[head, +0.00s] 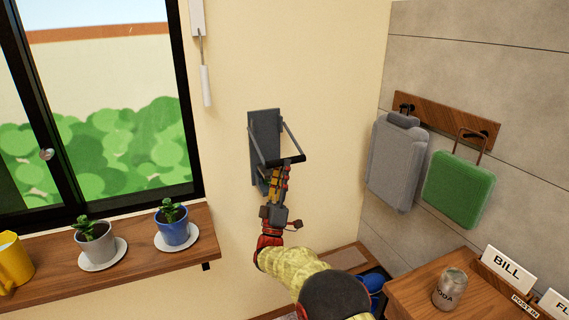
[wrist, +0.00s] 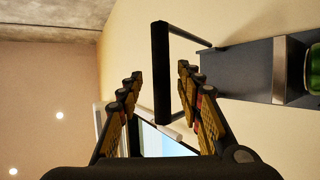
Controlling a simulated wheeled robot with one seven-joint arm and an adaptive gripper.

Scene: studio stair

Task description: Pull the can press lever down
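The can press (head: 264,133) is a dark grey plate on the cream wall, with two side arms leading to a black lever bar (head: 285,161). In the wrist view the lever bar (wrist: 161,72) stands between my two fingers, apart from both. My gripper (head: 284,170) is just below the bar in the head view, its fingers pointing up. In the wrist view my gripper (wrist: 160,77) is open and holds nothing. A green can (wrist: 314,68) shows at the right edge by the press. My gripper hides part of the press's lower end in the head view.
A wooden shelf (head: 130,262) with potted plants and a yellow mug (head: 14,262) is at left under the window. A grey bag (head: 397,160) and a green bag (head: 459,188) hang at right. A soda can (head: 450,288) stands on the wooden cabinet (head: 415,288).

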